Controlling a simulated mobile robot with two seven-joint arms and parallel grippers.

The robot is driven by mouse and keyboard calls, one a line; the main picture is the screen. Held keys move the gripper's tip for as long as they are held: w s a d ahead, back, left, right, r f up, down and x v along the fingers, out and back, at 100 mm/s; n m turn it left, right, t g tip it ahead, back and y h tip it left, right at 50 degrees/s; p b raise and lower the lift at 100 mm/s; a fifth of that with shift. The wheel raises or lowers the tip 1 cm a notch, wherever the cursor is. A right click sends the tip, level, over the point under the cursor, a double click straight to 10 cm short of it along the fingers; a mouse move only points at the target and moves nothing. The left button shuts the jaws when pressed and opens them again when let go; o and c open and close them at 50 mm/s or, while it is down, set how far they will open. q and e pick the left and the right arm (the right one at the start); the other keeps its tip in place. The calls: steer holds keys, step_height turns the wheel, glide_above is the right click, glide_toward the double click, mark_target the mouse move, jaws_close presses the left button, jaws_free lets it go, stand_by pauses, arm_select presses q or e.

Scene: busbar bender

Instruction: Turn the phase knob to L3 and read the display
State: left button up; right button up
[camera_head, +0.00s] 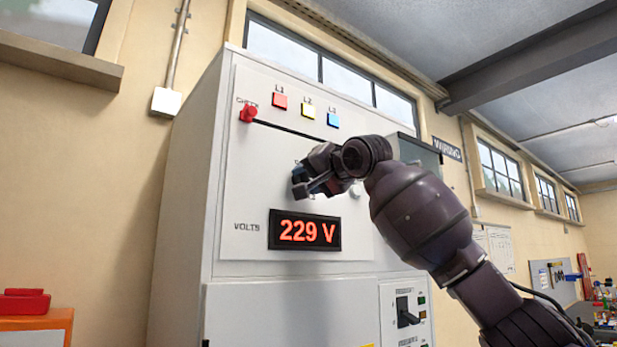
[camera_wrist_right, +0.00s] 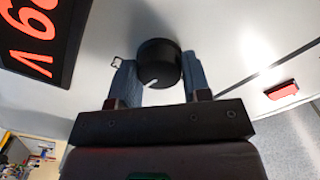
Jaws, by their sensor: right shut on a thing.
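My right gripper (camera_head: 308,185) is at the cabinet's front panel, just above the display (camera_head: 305,231). In the wrist view the same gripper (camera_wrist_right: 158,72) is shut on the round black phase knob (camera_wrist_right: 158,58), one finger on each side. The knob's white pointer mark aims toward the gripper's palm, slightly left. No phase label is visible beside the knob, so I cannot tell its setting. The display reads 229 V in red digits, with "VOLTS" to its left. The head view hides the knob behind my gripper. My left gripper is not in view.
A black switch (camera_head: 404,312) is at lower right.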

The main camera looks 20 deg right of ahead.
steer(key=m, duration=0.5)
steer(key=shift+m+p, duration=0.3)
steer(key=shift+m, duration=0.9)
steer(key=o, duration=0.8)
steer(key=shift+d, duration=0.1)
steer(key=shift+o, duration=0.6)
